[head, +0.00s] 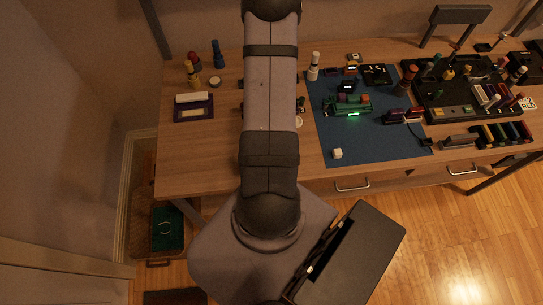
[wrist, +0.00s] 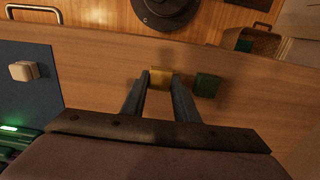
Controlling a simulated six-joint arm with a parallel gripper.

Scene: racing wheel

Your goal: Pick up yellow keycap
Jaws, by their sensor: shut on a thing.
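The yellow keycap (wrist: 160,78) sits between the two fingertips of my gripper (wrist: 160,84) in the wrist view, with a finger against each side. My gripper is shut on it, over the wooden table top near its edge. I cannot tell whether the keycap touches the table or is held just above it. In the head view my own arm hides both the keycap and my gripper.
A dark green keycap (wrist: 207,85) lies close beside the right finger. A cream keycap (wrist: 24,71) lies on the blue mat (head: 375,150), near its front edge. Bare wood (head: 200,150) lies left of my arm. A green-lit device (head: 345,106) stands on the mat.

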